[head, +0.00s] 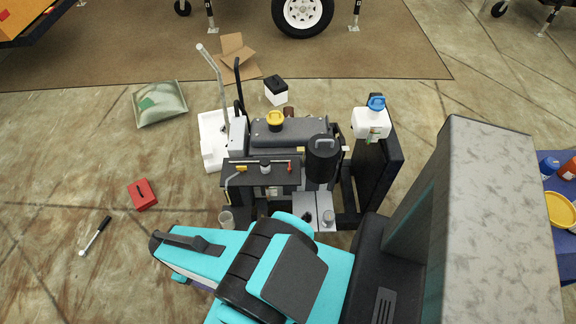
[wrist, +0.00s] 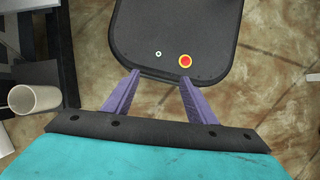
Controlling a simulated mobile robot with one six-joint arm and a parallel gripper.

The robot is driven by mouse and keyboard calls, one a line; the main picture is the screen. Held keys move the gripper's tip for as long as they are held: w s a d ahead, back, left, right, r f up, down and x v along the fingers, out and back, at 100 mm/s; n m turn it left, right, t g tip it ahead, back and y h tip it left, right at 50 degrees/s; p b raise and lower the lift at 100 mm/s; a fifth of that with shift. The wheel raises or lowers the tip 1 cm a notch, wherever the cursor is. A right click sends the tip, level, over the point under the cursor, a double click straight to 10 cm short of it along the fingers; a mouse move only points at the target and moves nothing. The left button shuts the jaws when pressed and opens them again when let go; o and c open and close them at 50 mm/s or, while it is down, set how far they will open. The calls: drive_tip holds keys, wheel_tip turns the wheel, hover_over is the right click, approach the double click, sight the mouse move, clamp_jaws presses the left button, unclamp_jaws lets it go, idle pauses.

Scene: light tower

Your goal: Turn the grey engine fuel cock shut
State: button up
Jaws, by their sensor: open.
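The engine unit (head: 285,132) stands on the floor in the middle of the head view, with a yellow-capped tank on top. A dark panel (head: 262,172) on its near side carries small fittings, including a yellow-handled one at left and a red one at right. I cannot make out the grey fuel cock for certain; it is too small or hidden. My gripper (wrist: 159,76) shows in the wrist view with two purple fingers spread apart and nothing between them. It points down over a dark rounded plate that looks like my own base, away from the engine.
A pale cup (wrist: 36,96) lies at left in the wrist view. In the head view, a white jug with a blue cap (head: 371,121) stands right of the engine. A red box (head: 143,194) and a ratchet (head: 96,236) lie on open floor at left.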

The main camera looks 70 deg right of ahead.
drive_tip(key=w+d+r+n, duration=0.2)
drive_tip(key=d+r, duration=0.2)
drive_tip(key=d, duration=0.4)
drive_tip(key=w+d+r+n+t+h+p, duration=0.1)
drive_tip(key=w+d+r+n, duration=0.1)
drive_tip(key=d+r, duration=0.5)
drive_tip(key=w+d+r+n, duration=0.2)
drive_tip(key=d, duration=0.8)
drive_tip(key=s+d+r+m+p, duration=0.1)
drive_tip(key=s+d+r, duration=0.5)
drive_tip(key=d, duration=0.4)
drive_tip(key=s+d+r+m, duration=0.1)
drive_tip(key=s+d+r, duration=0.6)
drive_tip(key=d, duration=0.3)
drive_tip(key=shift+d+m+h+p, duration=0.15)
drive_tip(key=shift+m+h+p, duration=0.15)
drive_tip(key=shift+m+p, duration=0.1)
drive_tip(key=shift+s+f, duration=0.1)
drive_tip(key=shift+f, duration=0.1)
drive_tip(key=shift+p+x, duration=1.7)
drive_tip(key=shift+x, duration=5)
